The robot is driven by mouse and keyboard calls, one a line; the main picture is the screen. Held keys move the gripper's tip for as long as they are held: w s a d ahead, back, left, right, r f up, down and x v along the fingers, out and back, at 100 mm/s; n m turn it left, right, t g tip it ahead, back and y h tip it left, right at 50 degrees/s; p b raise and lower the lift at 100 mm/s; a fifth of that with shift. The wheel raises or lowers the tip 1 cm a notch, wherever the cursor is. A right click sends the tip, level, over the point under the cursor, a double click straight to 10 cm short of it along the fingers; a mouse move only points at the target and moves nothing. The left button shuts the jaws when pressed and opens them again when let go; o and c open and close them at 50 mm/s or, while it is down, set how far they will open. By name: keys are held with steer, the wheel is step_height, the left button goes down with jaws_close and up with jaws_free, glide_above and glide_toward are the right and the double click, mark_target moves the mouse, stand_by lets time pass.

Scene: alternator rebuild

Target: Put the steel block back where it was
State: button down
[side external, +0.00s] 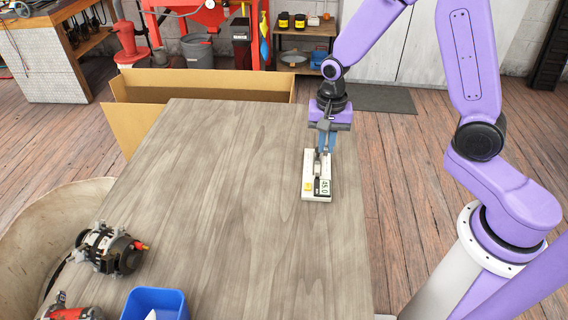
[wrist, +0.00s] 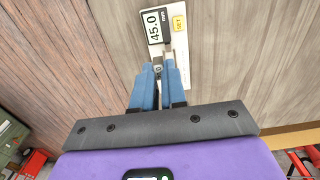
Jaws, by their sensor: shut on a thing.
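In the wrist view the holder (wrist: 181,50) is partly hidden by my fingers. My gripper (side external: 324,151) points down over the holder's far part. Its blue fingers (wrist: 161,69) are shut on a narrow grey metal piece, which looks like the steel block (wrist: 168,56). The block is at the holder, mostly hidden between the fingers. I cannot tell whether it rests in the holder or is just above it.
The wooden table (side external: 220,190) is clear through its middle. An alternator (side external: 108,249), a red tool (side external: 75,312) and a blue bin (side external: 156,304) are at the near left. An open cardboard box (side external: 200,84) stands beyond the far edge. The right table edge is close to the holder.

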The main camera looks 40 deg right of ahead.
steer(key=w+a+f, duration=0.1)
steer(key=w+f, duration=0.3)
steer(key=w, duration=0.5)
glide_above(284, 163)
steer(key=s, duration=0.1)
step_height(284, 163, down, 5)
steer(key=shift+r, duration=0.1)
steer(key=shift+w+f, duration=0.25)
steer(key=shift+f, duration=0.1)
steer(key=shift+w+a+f, duration=0.1)
steer(key=shift+w+f, duration=0.1)
steer(key=shift+f, duration=1.6)
steer(key=shift+f, duration=0.15)
steer(key=c, duration=1.2)
jaws_free()
step_height(284, 163, up, 12)
steer(key=shift+r, duration=0.25)
